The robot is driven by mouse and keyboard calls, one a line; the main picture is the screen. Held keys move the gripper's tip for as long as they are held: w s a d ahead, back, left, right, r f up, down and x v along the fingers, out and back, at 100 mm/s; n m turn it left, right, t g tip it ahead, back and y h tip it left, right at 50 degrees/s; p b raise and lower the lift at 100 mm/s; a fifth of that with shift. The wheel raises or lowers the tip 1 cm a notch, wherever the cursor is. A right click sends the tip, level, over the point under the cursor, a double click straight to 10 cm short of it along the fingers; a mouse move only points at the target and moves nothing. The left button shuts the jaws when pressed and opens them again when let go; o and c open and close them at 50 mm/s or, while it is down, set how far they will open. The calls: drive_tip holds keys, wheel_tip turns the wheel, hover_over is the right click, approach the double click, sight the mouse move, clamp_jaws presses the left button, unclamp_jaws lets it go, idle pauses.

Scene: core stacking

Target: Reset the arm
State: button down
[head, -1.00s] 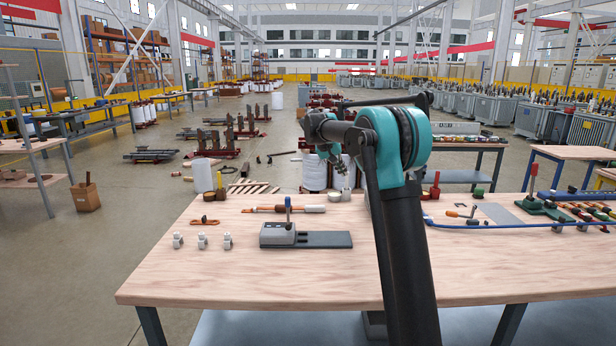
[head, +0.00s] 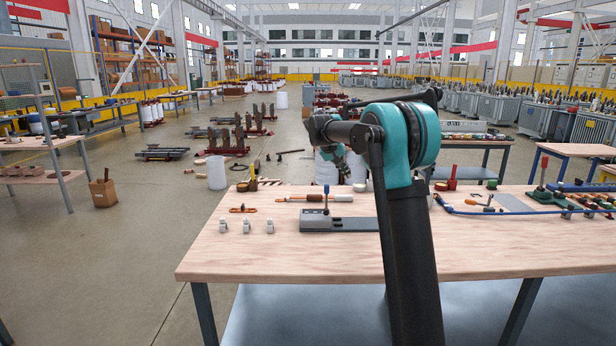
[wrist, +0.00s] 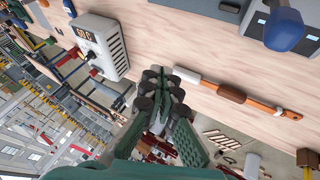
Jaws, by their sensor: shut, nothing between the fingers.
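My arm rises in front of the wooden workbench (head: 290,258) and bends over its far side in the head view. My gripper (wrist: 165,88) shows in the wrist view as dark green fingers with black tips, closed together with nothing between them. It points past the bench's edge, with the floor below part of it.
A grey box with a display (wrist: 97,45) shows in the wrist view. The bench's front left is clear.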

drive_tip(key=s+d+f+y, duration=0.1)
drive_tip(key=s+f, duration=0.7)
drive_tip(key=s, duration=0.8)
drive_tip(key=s+d+f+y, duration=0.2)
drive_tip(key=s+f, duration=0.6)
drive_tip(key=s, duration=0.8)
drive_tip(key=s+d+f+n+y, duration=0.1)
drive_tip(key=s+f, duration=0.6)
drive_tip(key=s, duration=1)
drive_tip(key=shift+d+f+y, duration=0.35)
drive_tip(key=shift+f+y, duration=0.05)
drive_tip(key=shift+y, duration=0.4)
drive_tip(key=shift+s, duration=0.1)
